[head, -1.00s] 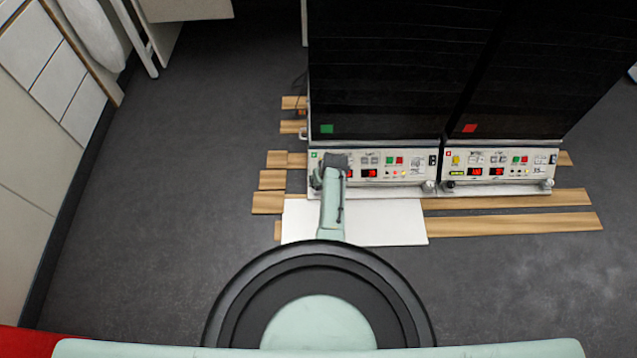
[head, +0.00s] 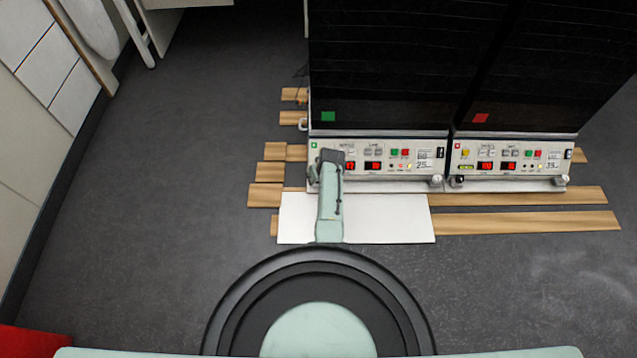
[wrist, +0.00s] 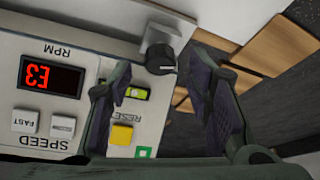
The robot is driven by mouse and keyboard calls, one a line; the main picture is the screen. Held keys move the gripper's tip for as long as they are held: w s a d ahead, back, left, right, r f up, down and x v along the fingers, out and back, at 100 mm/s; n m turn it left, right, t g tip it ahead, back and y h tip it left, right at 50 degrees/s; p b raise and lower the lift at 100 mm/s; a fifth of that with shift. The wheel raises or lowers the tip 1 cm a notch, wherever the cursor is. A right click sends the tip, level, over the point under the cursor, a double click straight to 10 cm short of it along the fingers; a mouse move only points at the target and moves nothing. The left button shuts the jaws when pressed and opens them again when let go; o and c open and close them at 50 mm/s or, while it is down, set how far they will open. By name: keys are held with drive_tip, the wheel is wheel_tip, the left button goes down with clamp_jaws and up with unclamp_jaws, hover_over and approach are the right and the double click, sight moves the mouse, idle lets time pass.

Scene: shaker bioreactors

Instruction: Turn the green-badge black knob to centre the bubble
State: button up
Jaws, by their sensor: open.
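In the wrist view the panel appears upside down. The black knob (wrist: 160,59) sits at the panel's corner, below a grey bracket. The green badge (wrist: 145,152) is on the same panel, near a yellow button. A small yellow-green bubble level (wrist: 137,93) lies beside the left finger; the bubble's position is too small to tell. My gripper (wrist: 163,84) is open, with its fingers apart on either side of the knob's line and nothing between them. In the head view my gripper (head: 331,160) is at the left end of the green-marked shaker (head: 385,157), and my arm hides that corner.
A second shaker with a red badge (head: 510,160) stands close on the right. Wooden planks (head: 530,222) and a white board (head: 390,222) lie on the floor in front. The dark floor on the left is clear. The red speed display (wrist: 51,77) faces the wrist camera.

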drive_tip(key=shift+b+x, duration=0.7)
drive_tip(key=shift+x, duration=0.3)
drive_tip(key=shift+c, duration=0.6)
clamp_jaws()
drive_tip(key=shift+a+m+h+p, duration=0.1)
drive_tip(key=shift+m+h+p, duration=0.3)
drive_tip(key=shift+m, duration=0.6)
drive_tip(key=shift+m+h, duration=0.7)
drive_tip(key=shift+m, duration=1.2)
